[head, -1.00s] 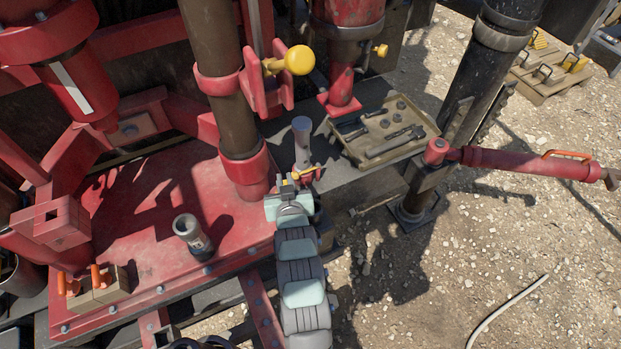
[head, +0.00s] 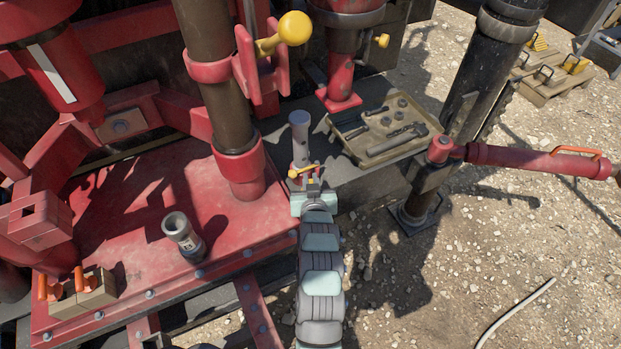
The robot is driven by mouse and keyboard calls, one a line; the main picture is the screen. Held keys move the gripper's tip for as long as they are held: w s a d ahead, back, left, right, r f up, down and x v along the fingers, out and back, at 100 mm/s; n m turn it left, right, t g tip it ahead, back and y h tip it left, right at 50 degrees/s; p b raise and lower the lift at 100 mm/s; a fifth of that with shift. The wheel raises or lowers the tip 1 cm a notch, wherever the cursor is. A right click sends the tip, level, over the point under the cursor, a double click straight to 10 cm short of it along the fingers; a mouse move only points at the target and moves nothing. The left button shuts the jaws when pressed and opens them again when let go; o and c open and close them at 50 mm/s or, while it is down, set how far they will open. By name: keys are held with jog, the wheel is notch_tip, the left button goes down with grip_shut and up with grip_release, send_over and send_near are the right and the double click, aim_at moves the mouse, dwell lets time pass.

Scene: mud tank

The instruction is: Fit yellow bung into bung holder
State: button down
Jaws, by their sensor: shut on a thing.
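My gripper (head: 306,182) is at the end of the grey and pale-green arm, by the right corner of the red platform. It is shut on a small yellow piece, apparently the yellow bung (head: 302,171); the jaws hide part of it. Just behind it stands an upright grey cylinder (head: 299,130) with a reddish lower part. I cannot tell whether the yellow piece touches it. A larger yellow ball-headed piece (head: 293,28) sits in a red bracket on the brown column. I cannot tell for certain which part is the bung holder.
The red platform (head: 130,230) carries a grey flared cup (head: 177,228) and a block with orange handles (head: 85,293). A tool tray (head: 372,155) lies right of the cylinder. A dark post (head: 455,110) and red bar (head: 530,160) stand at right. Gravel lies open at lower right.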

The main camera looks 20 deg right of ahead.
jog(key=shift+f+b, duration=1.1)
jog(key=shift+f, duration=2.1)
jog(key=c, duration=1.4)
grip_release()
jog(key=shift+o, duration=0.2)
jog(key=p+v, duration=0.1)
jog(key=v, duration=1)
jog(key=shift+p, duration=0.3)
jog(key=shift+r, duration=0.1)
